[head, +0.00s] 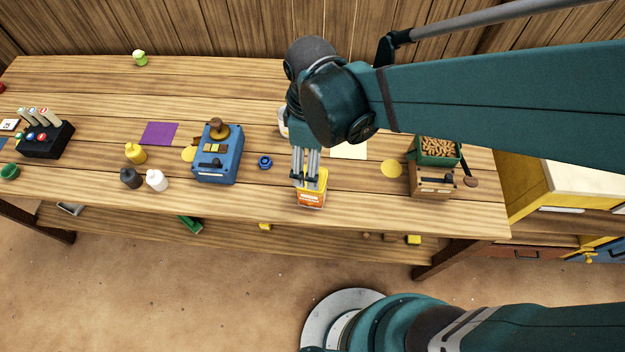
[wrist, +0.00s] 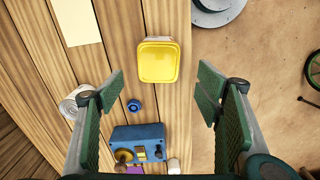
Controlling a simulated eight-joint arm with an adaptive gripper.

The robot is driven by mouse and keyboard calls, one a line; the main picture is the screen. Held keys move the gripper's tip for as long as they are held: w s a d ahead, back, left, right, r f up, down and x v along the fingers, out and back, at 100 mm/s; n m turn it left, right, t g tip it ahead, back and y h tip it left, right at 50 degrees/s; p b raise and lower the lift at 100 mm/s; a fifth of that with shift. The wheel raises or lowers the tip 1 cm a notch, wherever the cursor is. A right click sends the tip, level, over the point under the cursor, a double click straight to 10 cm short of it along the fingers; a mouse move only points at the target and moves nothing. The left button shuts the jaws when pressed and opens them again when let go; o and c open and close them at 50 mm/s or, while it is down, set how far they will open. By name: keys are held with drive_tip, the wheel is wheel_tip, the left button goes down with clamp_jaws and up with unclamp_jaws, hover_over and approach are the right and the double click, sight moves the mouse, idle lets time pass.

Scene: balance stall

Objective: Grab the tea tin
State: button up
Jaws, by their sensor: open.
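The tea tin (head: 312,193) looks to be the yellow tin with an orange label, upright near the front edge of the table. Its label is too small to read. In the wrist view I see its square yellow lid (wrist: 159,62) from above. My gripper (head: 306,180) is open and points down at the tin, overlapping its top left part in the head view. In the wrist view the open fingers (wrist: 160,88) are empty, with the lid centred between them but farther up the picture. I cannot tell the height gap between fingertips and lid.
A blue box (head: 218,160) with a brown knob and a small blue ring (head: 265,162) stand left of the tin. A white round thing (wrist: 75,103) is partly hidden behind my arm. A green tray of brown pieces (head: 436,150) sits on a wooden box at right.

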wheel_tip(320, 180, down, 7)
drive_tip(key=shift+f, duration=0.15)
idle(0.4)
drive_tip(key=shift+f+b, duration=0.3)
drive_tip(key=shift+f, duration=1)
drive_tip(key=shift+f, duration=0.1)
drive_tip(key=shift+w+d+f+b, duration=0.1)
drive_tip(key=shift+f+b, duration=0.3)
drive_tip(key=shift+f, duration=0.85)
drive_tip(key=shift+w+f+b, duration=0.1)
drive_tip(key=shift+f+b, duration=0.25)
drive_tip(key=shift+f, duration=0.9)
drive_tip(key=shift+c, duration=0.2)
drive_tip(key=c, duration=1)
